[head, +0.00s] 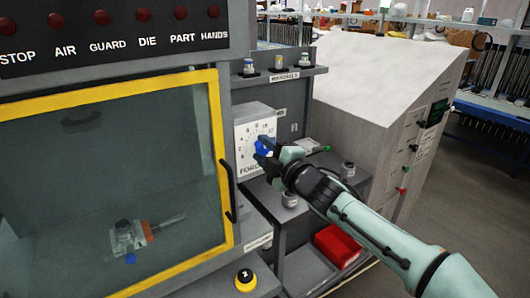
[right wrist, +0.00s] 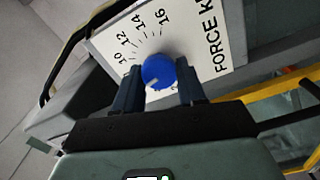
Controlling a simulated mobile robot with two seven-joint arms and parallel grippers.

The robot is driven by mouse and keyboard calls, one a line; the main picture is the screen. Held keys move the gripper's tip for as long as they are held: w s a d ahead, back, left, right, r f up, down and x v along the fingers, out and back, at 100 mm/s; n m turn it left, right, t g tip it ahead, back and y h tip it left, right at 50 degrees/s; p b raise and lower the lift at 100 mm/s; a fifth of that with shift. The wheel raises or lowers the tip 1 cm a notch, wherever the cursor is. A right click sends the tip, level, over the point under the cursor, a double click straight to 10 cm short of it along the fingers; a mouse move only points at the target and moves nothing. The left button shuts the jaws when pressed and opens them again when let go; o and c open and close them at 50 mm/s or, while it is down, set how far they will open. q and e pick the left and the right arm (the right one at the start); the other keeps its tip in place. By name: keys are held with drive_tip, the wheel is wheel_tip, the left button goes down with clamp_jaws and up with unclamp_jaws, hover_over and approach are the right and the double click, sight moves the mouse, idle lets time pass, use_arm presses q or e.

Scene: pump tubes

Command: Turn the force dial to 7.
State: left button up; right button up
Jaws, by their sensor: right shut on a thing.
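The force dial has a white face (head: 248,133) with black numbers and a blue knob (right wrist: 157,71). My right gripper (head: 266,147) is at the dial in the head view, with its fingers on the knob. In the right wrist view the fingers (right wrist: 157,88) stand on both sides of the knob, shut on it. A white mark on the knob points to the lower left in that view. The number it points at is hidden by a finger, so I cannot tell the setting. The numbers 10 to 16 show there. My left gripper is not in view.
A yellow-framed guard door (head: 222,150) with a black handle (head: 229,190) stands left of the dial. A red bin (head: 337,246) and a grey shelf with small metal parts lie below. A sloped grey cabinet (head: 385,75) is at right.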

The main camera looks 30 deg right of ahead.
idle(0.3)
drive_tip(key=o, duration=1)
drive_tip(key=shift+d, duration=0.1)
drive_tip(key=shift+o, duration=0.2)
drive_tip(key=s+d, duration=0.1)
drive_tip(key=s, duration=1.2)
drive_tip(key=shift+s+p, duration=0.2)
drive_tip(key=shift+p, duration=0.25)
